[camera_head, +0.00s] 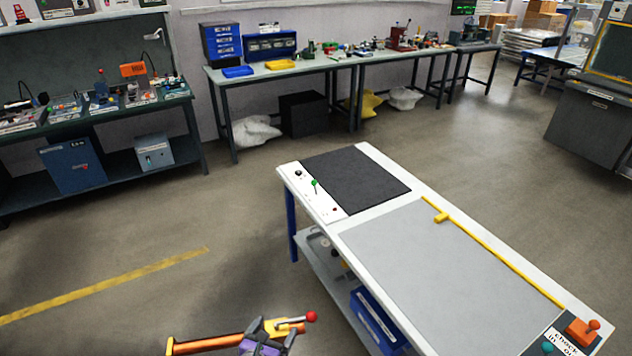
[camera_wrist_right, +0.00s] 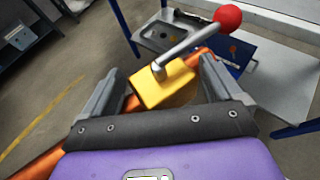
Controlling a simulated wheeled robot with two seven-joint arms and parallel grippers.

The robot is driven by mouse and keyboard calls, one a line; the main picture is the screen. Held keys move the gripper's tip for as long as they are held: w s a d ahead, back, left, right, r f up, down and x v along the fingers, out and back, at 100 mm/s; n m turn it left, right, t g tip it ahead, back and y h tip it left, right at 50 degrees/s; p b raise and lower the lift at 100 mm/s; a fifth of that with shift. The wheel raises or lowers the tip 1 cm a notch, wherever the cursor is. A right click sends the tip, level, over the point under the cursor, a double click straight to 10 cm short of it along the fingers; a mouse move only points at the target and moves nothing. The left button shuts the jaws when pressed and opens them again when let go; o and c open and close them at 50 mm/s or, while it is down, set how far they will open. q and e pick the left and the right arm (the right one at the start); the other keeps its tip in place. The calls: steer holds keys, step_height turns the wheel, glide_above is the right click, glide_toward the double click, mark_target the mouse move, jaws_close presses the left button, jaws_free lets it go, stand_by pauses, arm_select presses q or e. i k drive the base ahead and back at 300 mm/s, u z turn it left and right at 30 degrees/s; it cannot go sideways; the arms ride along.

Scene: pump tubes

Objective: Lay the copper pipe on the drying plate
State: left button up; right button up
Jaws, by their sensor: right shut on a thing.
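The copper pipe (camera_head: 208,344) is at the bottom of the head view, with a yellow fitting (camera_head: 290,326) and a red-knobbed lever (camera_head: 311,316) near its right end. My right gripper (camera_head: 272,328) is shut on this pipe at the fitting. In the right wrist view, the yellow fitting (camera_wrist_right: 166,84) sits between the fingers (camera_wrist_right: 172,95), and the pipe (camera_wrist_right: 42,162) runs slantwise past them. Two plates lie on the white table: a dark one (camera_head: 355,180) and a light grey one (camera_head: 430,265). Which is the drying plate I cannot tell. My left gripper is out of view.
A yellow bar (camera_head: 500,258) with a handle runs along the table's right side. A white panel with a green-knobbed lever (camera_head: 315,183) borders the dark plate. An orange block with a knob (camera_head: 582,331) stands at the near corner. A blue bin (camera_head: 378,322) is below. Both plates are bare.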

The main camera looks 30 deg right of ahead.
mark_target(345, 175)
steer(key=u, duration=0.35)
steer(key=i, duration=1.55)
steer(key=z, duration=0.5)
steer(key=i, duration=1.05)
steer(key=z, duration=0.95)
